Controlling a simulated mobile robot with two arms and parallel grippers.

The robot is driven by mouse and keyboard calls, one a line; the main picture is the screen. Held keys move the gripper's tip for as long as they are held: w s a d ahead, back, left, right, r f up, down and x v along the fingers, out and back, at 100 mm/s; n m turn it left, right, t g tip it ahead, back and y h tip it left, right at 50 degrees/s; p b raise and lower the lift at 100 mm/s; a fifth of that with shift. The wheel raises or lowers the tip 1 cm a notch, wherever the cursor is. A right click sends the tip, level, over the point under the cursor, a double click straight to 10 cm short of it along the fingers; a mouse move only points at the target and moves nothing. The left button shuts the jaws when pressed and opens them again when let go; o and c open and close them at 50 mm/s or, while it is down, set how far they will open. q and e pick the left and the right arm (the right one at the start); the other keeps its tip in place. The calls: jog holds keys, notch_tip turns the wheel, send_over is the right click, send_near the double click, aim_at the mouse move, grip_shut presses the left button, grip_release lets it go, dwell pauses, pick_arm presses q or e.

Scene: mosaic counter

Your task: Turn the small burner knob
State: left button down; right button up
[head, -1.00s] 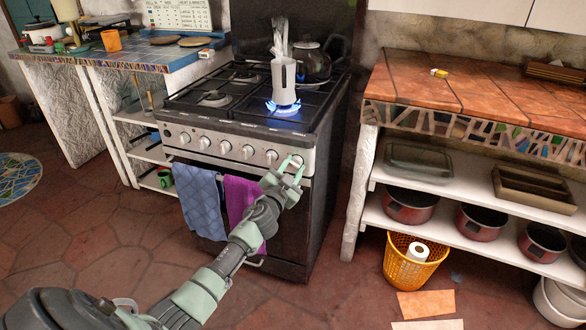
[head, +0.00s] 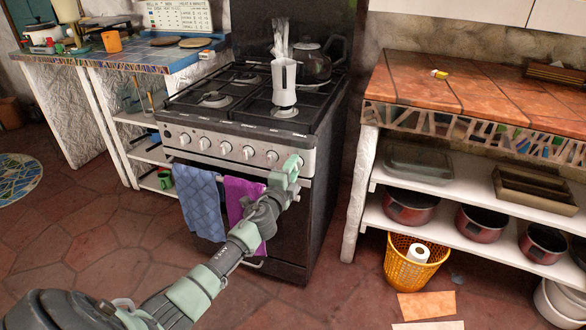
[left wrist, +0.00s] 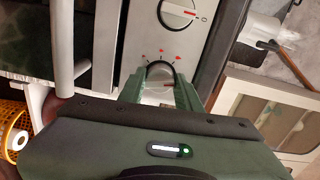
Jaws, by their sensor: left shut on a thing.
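The stove (head: 240,140) has a row of silver knobs along its front panel. My left gripper (head: 292,166) is at the right end of this row and covers the knob there in the head view. In the left wrist view, the fingers of my left gripper (left wrist: 160,92) are on both sides of the burner knob (left wrist: 160,70), shut on it, and red marks show around it. Another knob (left wrist: 178,12) is beside it. No flame shows on the front right burner, under the white utensil holder (head: 284,82). My right gripper is not in view.
Blue (head: 198,200) and purple (head: 240,197) towels hang on the oven front, close to my left arm. A tiled counter (head: 430,95) with shelves is at the right.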

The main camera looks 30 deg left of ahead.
pick_arm(q)
jog(key=shift+m, duration=1.2)
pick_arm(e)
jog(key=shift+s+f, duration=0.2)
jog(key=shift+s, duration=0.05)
pick_arm(q)
jog(key=shift+a, duration=0.1)
jog(key=shift+r, duration=0.1)
jog(key=c, duration=1)
grip_release()
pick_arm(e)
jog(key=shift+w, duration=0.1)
pick_arm(q)
jog(key=shift+s, duration=0.25)
jog(key=v, duration=0.7)
jog(key=shift+p, duration=0.45)
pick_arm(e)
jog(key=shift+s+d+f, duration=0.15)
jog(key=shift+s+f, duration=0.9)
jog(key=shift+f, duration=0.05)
pick_arm(q)
jog(key=shift+s, duration=0.15)
